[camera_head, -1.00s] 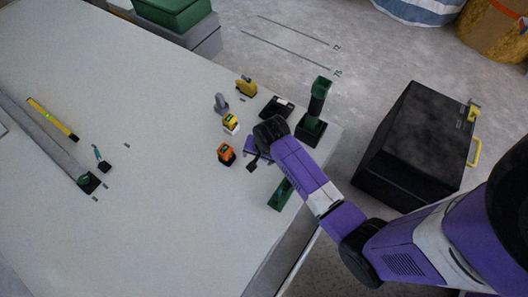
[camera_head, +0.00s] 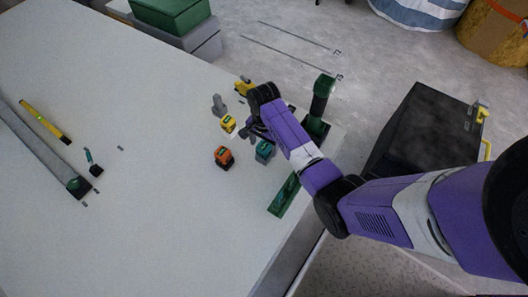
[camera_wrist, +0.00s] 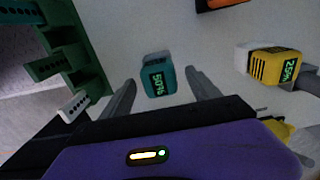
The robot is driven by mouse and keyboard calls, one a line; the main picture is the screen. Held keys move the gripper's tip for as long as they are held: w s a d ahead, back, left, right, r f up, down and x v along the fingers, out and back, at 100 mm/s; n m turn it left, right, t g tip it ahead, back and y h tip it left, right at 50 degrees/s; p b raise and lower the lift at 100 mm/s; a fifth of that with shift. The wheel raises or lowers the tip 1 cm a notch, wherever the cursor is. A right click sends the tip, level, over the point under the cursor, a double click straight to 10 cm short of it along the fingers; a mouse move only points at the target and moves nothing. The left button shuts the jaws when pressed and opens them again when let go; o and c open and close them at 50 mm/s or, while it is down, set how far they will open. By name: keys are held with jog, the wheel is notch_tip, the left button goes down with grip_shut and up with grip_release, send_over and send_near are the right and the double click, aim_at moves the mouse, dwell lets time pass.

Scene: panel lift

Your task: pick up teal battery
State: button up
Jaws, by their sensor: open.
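The teal battery (camera_head: 265,150) stands on the white table, just right of the orange battery (camera_head: 224,157). In the wrist view the teal battery (camera_wrist: 158,76) shows a lit display reading about 50%, and it lies ahead of and between my two fingers. My gripper (camera_wrist: 162,92) is open, with a finger on each side and clear space around the battery. In the head view my gripper (camera_head: 250,133) is above the table beside the teal battery, partly hidden by my wrist. Its height above the table is hard to tell.
A yellow battery (camera_wrist: 274,64) stands right of the teal one in the wrist view. A green rack (camera_wrist: 66,52) is on the left. A grey object (camera_head: 219,104) and a yellow tool (camera_head: 243,86) stand behind. A black case (camera_head: 424,130) is beyond the table edge.

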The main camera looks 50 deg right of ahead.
notch_tip(320, 180, down, 3)
jog(key=shift+s+r+b, duration=0.1)
jog(key=shift+b, duration=0.2)
jog(key=shift+c, duration=0.2)
jog(key=shift+r, duration=0.1)
grip_shut()
jog(key=shift+r, duration=0.1)
notch_tip(320, 180, up, 20)
jog(key=p, duration=0.6)
jog(key=shift+p, duration=0.3)
